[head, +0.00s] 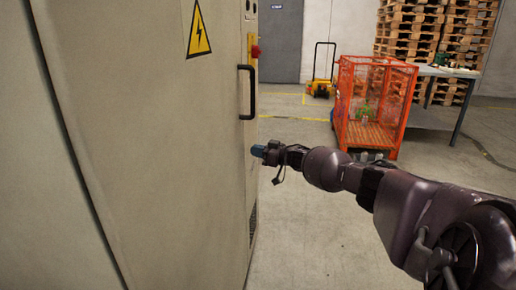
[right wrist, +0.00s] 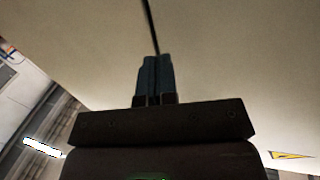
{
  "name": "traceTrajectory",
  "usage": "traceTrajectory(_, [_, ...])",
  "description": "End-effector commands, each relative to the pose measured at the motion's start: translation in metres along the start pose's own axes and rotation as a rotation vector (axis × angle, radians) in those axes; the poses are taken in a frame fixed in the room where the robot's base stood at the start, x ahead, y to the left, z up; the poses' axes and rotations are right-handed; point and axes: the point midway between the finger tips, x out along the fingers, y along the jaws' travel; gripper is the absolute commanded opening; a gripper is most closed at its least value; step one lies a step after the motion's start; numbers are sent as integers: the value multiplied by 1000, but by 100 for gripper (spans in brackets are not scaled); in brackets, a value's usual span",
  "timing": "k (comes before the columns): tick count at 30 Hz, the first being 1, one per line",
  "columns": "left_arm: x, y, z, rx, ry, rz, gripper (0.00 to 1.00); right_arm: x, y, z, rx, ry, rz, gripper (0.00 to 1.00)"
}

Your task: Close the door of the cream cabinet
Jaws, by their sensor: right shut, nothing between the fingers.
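The cream cabinet (head: 50,200) fills the left of the head view. Its tall door (head: 170,130) carries a yellow warning triangle (head: 198,32) and a black bar handle (head: 247,92) near its right edge. I cannot tell how far the door stands from its frame. My right gripper (head: 258,151) is shut and empty, below the handle beside the door's right edge. In the right wrist view its blue-grey fingertips (right wrist: 155,75) point at a cream surface (right wrist: 230,70) with a thin dark line. Whether they touch it is unclear. My left gripper is out of view.
A red switch (head: 255,51) sits on the cabinet beyond the handle. An orange mesh crate (head: 343,100), a yellow pallet truck (head: 321,87), a grey table (head: 438,72) and stacked pallets (head: 410,25) stand farther back. The floor (head: 300,220) right of the cabinet is clear.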

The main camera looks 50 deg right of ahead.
Motion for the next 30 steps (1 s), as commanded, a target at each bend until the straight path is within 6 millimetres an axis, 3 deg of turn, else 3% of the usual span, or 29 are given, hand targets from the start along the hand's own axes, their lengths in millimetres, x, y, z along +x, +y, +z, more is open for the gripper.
traceTrajectory(9, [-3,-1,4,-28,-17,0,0,-61,16,-2,-1,-2,5,0])
traceTrajectory(15, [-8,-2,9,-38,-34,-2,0,-88,23,1,-1,-4,3,0])
traceTrajectory(21, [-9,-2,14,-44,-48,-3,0,-100,26,2,0,-5,4,0])
traceTrajectory(30, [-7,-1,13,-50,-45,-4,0,-101,26,3,0,-6,3,0])
